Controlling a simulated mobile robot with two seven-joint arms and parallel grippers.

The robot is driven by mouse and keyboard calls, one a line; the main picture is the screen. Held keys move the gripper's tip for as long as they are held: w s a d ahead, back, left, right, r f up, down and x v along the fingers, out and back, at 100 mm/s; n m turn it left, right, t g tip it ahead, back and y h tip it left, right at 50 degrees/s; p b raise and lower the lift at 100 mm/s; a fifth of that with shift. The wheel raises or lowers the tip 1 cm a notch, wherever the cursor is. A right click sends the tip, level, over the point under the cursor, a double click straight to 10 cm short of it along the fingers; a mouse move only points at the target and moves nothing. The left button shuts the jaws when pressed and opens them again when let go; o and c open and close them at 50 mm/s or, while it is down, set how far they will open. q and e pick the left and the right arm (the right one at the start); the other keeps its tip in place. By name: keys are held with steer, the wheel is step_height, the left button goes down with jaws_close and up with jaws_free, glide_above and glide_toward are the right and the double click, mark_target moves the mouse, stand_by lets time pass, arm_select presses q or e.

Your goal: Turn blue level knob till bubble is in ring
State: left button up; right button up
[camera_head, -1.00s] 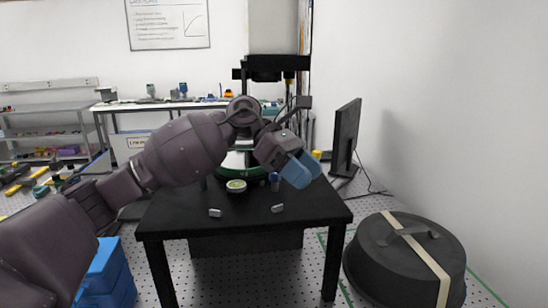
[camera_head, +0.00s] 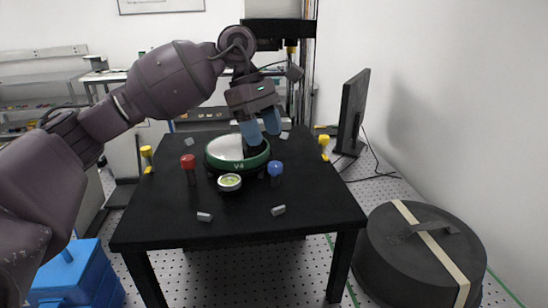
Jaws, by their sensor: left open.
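The blue level knob (camera_head: 275,170) stands upright on the black table, right of the bubble level. The round bubble level (camera_head: 230,182) with a yellow-green face sits at the front of the green-rimmed round stage (camera_head: 222,164) marked V-4. The bubble is too small to place against the ring. My left gripper (camera_head: 262,131) points down above the right part of the stage, behind and above the blue knob. Its blue-grey fingers are open and apart from the knob. My right gripper is not in view.
A red knob (camera_head: 188,166) stands left of the level. Yellow knobs (camera_head: 147,156) and (camera_head: 324,145) stand near the table's side edges. Small grey blocks (camera_head: 278,210) lie on the black table (camera_head: 310,215). A monitor (camera_head: 351,112) is at right; a black lidded drum (camera_head: 395,258) stands on the floor.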

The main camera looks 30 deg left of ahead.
mark_target(275, 164)
arm_select(q)
steer(key=shift+p+x, duration=0.55)
steer(key=shift+x, duration=2.9)
steer(key=shift+w, duration=0.1)
steer(key=c, duration=0.9)
